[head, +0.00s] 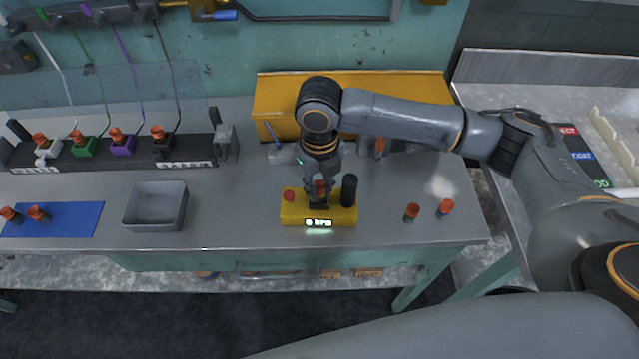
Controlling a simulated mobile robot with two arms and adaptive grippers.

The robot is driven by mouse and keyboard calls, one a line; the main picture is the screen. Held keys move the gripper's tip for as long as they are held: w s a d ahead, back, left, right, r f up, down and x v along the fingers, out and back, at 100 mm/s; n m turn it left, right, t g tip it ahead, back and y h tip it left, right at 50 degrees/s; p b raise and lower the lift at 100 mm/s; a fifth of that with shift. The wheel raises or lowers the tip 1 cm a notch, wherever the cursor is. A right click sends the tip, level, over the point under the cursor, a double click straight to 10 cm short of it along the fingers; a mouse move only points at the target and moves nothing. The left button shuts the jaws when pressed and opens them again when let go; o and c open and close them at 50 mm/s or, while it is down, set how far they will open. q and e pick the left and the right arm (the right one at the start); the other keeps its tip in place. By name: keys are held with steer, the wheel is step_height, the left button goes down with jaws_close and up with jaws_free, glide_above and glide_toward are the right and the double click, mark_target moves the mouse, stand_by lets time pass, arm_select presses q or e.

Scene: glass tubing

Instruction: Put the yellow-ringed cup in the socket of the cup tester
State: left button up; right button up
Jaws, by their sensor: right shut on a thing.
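The yellow cup tester (290,215) sits near the front edge of the bench. It has a red button at its left, a black cylinder at its right and a lit display reading about 0 kPa. My right gripper (320,192) points down over the middle of the tester, shut on a small orange-red cup (321,186). The fingers hide most of this cup, and its ring colour cannot be told. The cup is at or just above the dark socket area; I cannot tell whether it is seated. My left gripper is not in view.
A grey bin (134,221) and a blue mat (75,222) with two more lie left. A rack of coloured blocks (122,150) and a yellow case (275,97) stand behind.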

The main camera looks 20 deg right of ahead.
mark_target(320, 186)
steer(key=shift+f, duration=0.5)
steer(key=o, duration=1)
steer(key=shift+f, duration=0.1)
steer(key=shift+c, duration=0.2)
step_height(320, 186, up, 12)
steer(key=b, duration=0.2)
